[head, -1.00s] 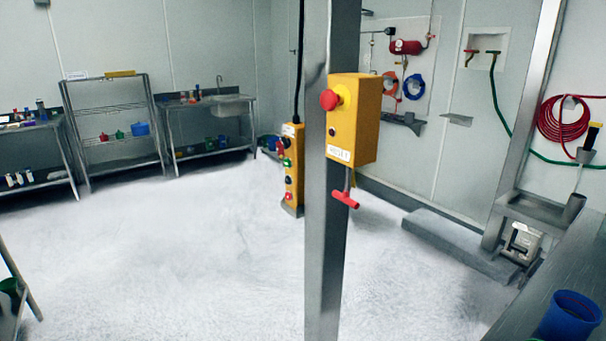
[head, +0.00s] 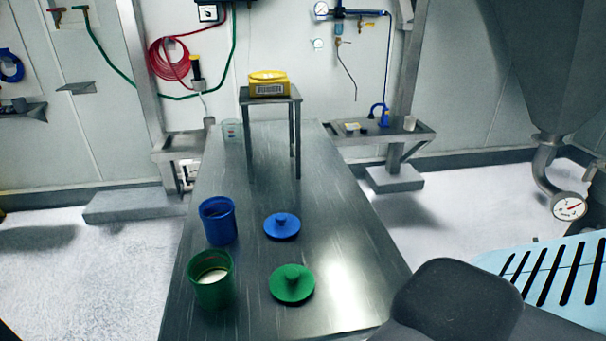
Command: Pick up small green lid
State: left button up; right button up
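A blue lid (head: 282,226) with a knob lies behind the green lid. An open blue container (head: 218,220) stands behind the green container. Neither gripper can be seen in the head view.
A small stand on the table's far part bears a yellow device (head: 268,86). A clear cup (head: 232,131) stands at the back left. A light-blue slotted surface (head: 560,275) and a dark rounded shape (head: 455,300) fill the lower right. The table's right half is bare.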

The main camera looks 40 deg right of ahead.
aim_at(290, 283)
jog(key=z, duration=0.5)
jog(key=l+z, duration=0.15)
jog(key=z, duration=0.85)
jog(key=i, duration=0.05)
